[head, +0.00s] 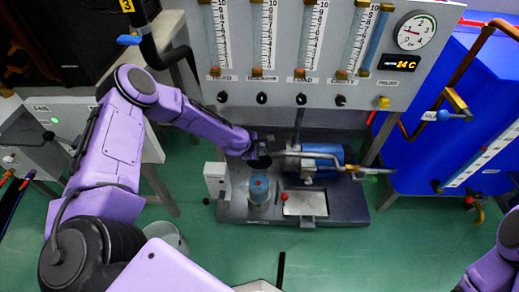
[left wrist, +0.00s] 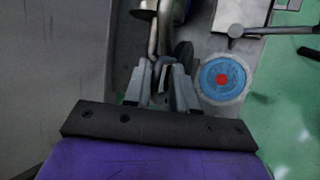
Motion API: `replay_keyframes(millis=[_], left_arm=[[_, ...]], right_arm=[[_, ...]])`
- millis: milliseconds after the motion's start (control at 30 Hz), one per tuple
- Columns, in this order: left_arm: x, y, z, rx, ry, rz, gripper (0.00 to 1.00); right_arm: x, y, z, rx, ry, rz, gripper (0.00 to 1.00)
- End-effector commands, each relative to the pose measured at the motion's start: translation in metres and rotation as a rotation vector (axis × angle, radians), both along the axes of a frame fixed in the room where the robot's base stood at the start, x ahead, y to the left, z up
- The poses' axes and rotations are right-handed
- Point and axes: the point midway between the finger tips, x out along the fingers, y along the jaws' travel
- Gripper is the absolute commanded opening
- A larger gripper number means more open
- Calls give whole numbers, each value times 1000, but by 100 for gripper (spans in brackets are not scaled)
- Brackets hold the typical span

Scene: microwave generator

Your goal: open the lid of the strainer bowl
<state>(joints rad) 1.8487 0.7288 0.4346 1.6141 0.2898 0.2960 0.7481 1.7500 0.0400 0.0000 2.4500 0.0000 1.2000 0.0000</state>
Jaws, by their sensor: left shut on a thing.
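The strainer bowl looks to be the short clear-sided cylinder (head: 259,192) on the grey skid, with a blue top and a red centre. In the left wrist view its round blue top (left wrist: 223,79) lies just right of my fingers, apart from them, and looks closed. My left gripper (head: 262,154) is above and behind the bowl in the head view. In the left wrist view its fingers (left wrist: 163,88) are shut on a thin bent metal rod (left wrist: 154,42). The exact grip point is partly hidden by the fingers. My right gripper is out of view.
The grey skid (head: 235,213) carries a blue motor-like cylinder (head: 322,153), a metal tray (head: 305,204) and a red knob (head: 284,196). A gauge panel (head: 285,92) stands behind it. A blue tank (head: 430,150) is at right.

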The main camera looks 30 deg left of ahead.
Motion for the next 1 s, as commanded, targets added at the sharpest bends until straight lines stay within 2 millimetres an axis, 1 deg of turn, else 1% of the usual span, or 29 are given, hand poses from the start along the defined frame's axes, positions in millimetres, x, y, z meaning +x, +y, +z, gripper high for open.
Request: replay_keyframes(millis=[33, 67, 333, 400, 467, 533, 700, 800, 900, 1000], left_arm=[[1, 2, -1, 2, -1, 7, 32], [1, 2, -1, 2, -1, 7, 36], [-1, 0, -1, 0, 2, 1, 36], [-3, 0, 1, -1, 3, 0, 36], [-6, 1, 8, -1, 2, 0, 36], [-13, 3, 21, -3, 0, 3, 36], [-38, 8, 57, -2, -4, 4, 36], [-51, 10, 73, -2, -5, 6, 36], [-59, 12, 82, 0, -5, 5, 36], [-63, 13, 85, 0, -5, 6, 36]], right_arm=[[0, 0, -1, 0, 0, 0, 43], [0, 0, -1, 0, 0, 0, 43], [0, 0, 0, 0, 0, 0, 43], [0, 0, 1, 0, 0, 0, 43], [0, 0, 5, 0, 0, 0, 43], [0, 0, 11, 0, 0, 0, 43], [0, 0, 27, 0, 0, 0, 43], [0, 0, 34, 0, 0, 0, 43], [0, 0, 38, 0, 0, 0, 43], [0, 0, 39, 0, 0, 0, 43]])
